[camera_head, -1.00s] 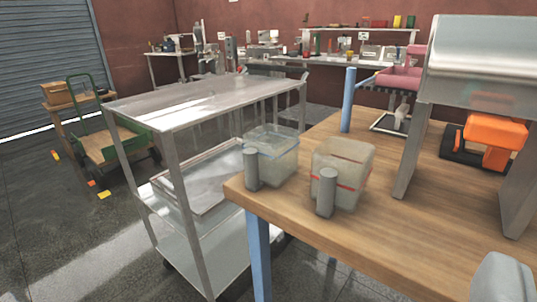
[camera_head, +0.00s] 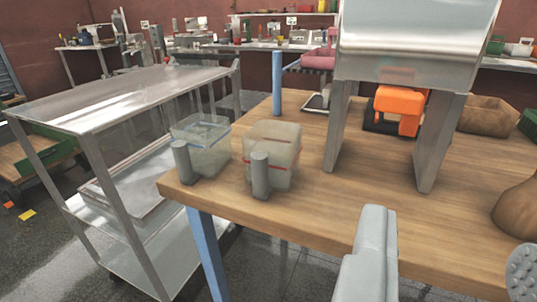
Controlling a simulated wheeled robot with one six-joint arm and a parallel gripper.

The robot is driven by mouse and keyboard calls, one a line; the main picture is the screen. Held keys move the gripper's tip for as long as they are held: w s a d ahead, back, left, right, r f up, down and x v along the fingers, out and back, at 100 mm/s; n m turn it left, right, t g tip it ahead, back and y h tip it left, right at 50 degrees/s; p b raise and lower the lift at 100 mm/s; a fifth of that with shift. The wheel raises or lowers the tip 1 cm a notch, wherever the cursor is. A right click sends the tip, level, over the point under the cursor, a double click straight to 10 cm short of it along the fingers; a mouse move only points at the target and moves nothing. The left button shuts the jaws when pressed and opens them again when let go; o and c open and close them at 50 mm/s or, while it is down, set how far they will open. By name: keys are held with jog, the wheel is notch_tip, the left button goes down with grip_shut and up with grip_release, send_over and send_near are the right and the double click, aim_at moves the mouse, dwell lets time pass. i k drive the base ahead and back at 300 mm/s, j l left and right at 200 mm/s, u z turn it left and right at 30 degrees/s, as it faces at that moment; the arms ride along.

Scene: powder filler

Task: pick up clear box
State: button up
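Two clear boxes stand side by side near the left corner of the wooden table. One clear box (camera_head: 207,147) has a blue band near its rim, and the other clear box (camera_head: 280,150) has a red band. A short grey cylinder (camera_head: 182,160) stands upright in front of the blue-banded box, and another grey cylinder (camera_head: 260,177) in front of the red-banded box. Each hides a small part of its box. My gripper (camera_head: 447,265) shows at the lower right, its two grey fingers apart with nothing between them. It is to the right of both boxes and nearer the camera.
The wooden table (camera_head: 320,208) has bare surface right of the boxes. A metal hopper (camera_head: 415,40) stands on legs there, with an orange machine (camera_head: 400,108) behind. A brown sack (camera_head: 520,210) is at right. A steel cart (camera_head: 100,95) stands left, and a blue post (camera_head: 277,85) behind the boxes.

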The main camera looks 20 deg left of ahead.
aim_at(272, 149)
jog(key=i+l, duration=0.15)
jog(key=l, duration=0.15)
jog(key=i+l, duration=0.15)
jog(key=i+l+u, duration=0.25)
jog(key=l, duration=0.2)
jog(key=l+u, duration=0.25)
jog(key=l, duration=0.15)
jog(key=i+l+u, duration=0.1)
jog(key=l+u, duration=0.15)
jog(key=l, duration=0.25)
jog(key=u, duration=0.5)
